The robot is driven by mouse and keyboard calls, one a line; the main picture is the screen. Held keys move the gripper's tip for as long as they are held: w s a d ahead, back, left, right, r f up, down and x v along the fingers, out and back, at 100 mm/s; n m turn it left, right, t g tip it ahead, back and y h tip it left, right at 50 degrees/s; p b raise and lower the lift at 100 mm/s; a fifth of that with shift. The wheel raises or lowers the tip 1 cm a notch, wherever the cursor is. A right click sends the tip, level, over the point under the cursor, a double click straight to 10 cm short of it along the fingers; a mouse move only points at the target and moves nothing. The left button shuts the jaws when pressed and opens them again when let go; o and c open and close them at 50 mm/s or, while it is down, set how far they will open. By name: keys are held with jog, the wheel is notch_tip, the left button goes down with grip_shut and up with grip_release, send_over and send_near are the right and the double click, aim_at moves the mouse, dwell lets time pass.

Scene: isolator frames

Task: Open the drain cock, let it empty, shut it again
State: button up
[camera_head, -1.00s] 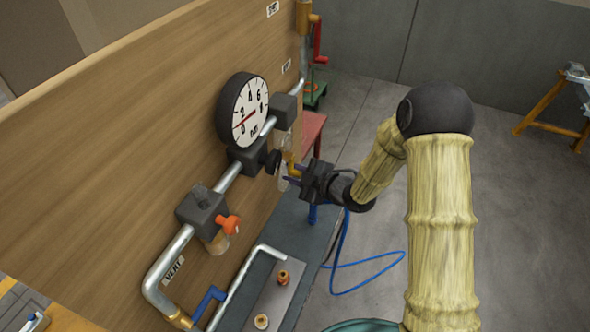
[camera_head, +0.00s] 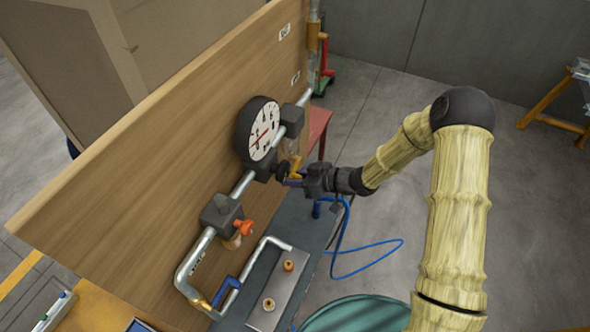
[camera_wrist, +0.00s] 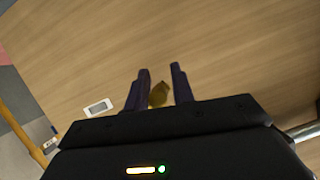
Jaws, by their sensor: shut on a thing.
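A small yellow lever (camera_head: 295,166), which looks like the drain cock's handle, sits below a clear bowl on the pipe run, right of the dial gauge (camera_head: 264,131). My gripper (camera_head: 289,182) is at this lever, its fingers pointing towards the board. In the wrist view a yellow-brown piece (camera_wrist: 158,95) lies between the two dark fingers of my gripper (camera_wrist: 160,76), and they are shut on it. The cock's body and outlet are mostly hidden, so I cannot tell whether it is open or whether anything flows.
The wooden board (camera_head: 150,190) carries the pipework. An orange knob (camera_head: 243,227) and a blue lever (camera_head: 225,291) are at lower left. A black knob (camera_head: 282,171) is close beside my fingers. A grey bench (camera_head: 318,232) stands below. A blue hose (camera_head: 368,247) lies on the floor.

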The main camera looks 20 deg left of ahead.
jog(key=shift+a+r+m+g+y+p, duration=0.15)
jog(key=shift+r+m+g+y+p, duration=0.25)
jog(key=shift+r+m+g+p, duration=0.9)
jog(key=shift+r+m+t+p, duration=0.15)
jog(key=shift+m+t+p, duration=0.15)
jog(key=shift+p, duration=0.05)
jog(key=o, duration=0.8)
jog(key=shift+c, duration=0.2)
jog(key=shift+o, duration=0.2)
jog(key=shift+s+f, duration=0.15)
jog(key=shift+f, duration=0.1)
jog(key=b+v, duration=0.5)
jog(key=v, duration=1.2)
jog(key=shift+d+b, duration=0.25)
jog(key=shift+b, duration=0.15)
jog(key=shift+r, duration=0.1)
